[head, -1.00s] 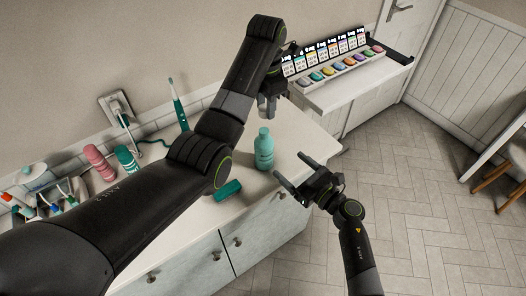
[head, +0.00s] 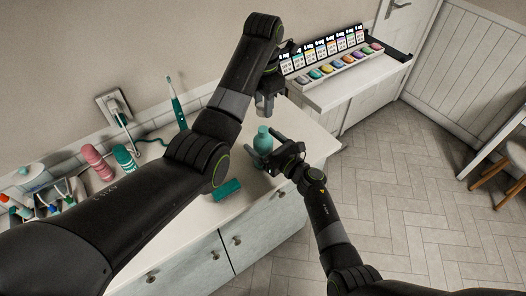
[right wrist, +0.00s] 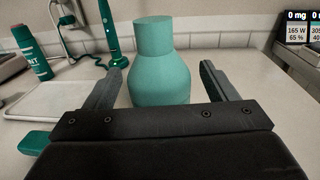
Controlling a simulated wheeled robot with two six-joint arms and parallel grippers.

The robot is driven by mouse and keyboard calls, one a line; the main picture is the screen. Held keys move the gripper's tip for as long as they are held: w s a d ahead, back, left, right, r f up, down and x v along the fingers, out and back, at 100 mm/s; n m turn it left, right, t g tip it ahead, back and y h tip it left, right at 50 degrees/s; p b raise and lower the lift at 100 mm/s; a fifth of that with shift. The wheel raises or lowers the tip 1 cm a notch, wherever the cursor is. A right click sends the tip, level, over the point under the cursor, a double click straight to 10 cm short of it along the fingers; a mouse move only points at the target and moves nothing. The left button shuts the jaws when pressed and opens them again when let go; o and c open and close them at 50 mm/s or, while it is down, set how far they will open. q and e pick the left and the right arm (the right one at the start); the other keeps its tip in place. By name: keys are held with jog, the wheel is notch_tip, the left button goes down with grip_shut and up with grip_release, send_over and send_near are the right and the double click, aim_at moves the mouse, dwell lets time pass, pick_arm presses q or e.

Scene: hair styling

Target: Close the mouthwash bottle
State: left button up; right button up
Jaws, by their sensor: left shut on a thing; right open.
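The teal mouthwash bottle (head: 264,142) stands upright near the right end of the white counter; it also fills the middle of the right wrist view (right wrist: 160,80). My right gripper (head: 264,150) is open, with one finger on each side of the bottle's lower body. In the right wrist view gaps show between both fingers and the bottle. My left gripper (head: 267,108) points down above the bottle, apart from its top. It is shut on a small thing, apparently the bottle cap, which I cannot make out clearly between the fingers.
A teal block-shaped item (head: 227,189) lies on the counter left of the bottle. A teal toothbrush (head: 177,104) stands by the wall. Pink (head: 97,162) and green (head: 124,157) containers are at left. A display of colored items (head: 340,62) stands behind at right.

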aim_at(264, 129)
dwell(0.3)
jog(key=c, duration=1.5)
pick_arm(q)
jog(key=shift+f, duration=2.4)
pick_arm(e)
jog(key=shift+o, duration=0.2)
pick_arm(q)
jog(key=shift+f, duration=0.9)
jog(key=shift+f, duration=0.6)
